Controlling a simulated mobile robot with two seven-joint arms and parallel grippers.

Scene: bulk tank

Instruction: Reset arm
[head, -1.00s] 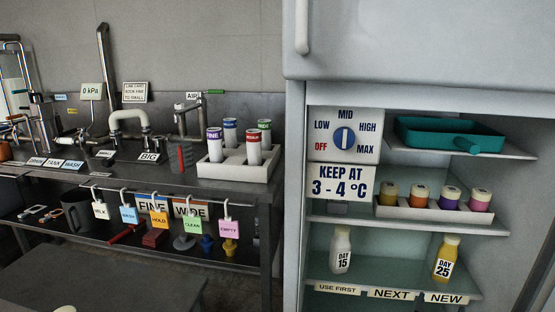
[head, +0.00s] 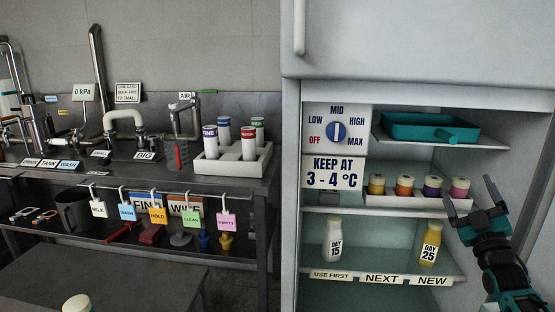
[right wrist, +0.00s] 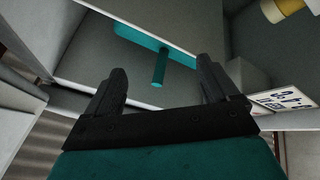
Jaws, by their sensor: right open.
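My right gripper (head: 470,193) is at the right side of the open fridge, its two dark fingers apart and nothing between them. It is in front of the right end of the jar rack (head: 405,202). In the right wrist view the open fingers (right wrist: 162,72) frame the teal tray's handle (right wrist: 160,68), which lies beyond them; no contact shows. My left gripper is not in view.
The fridge shelves hold the teal tray (head: 430,133), several lidded jars, a white DAY 15 bottle (head: 333,245) and a yellow DAY 25 bottle (head: 431,245). A bench with hanging tags (head: 158,215) stands left. A pale round top (head: 77,304) shows at the bottom left.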

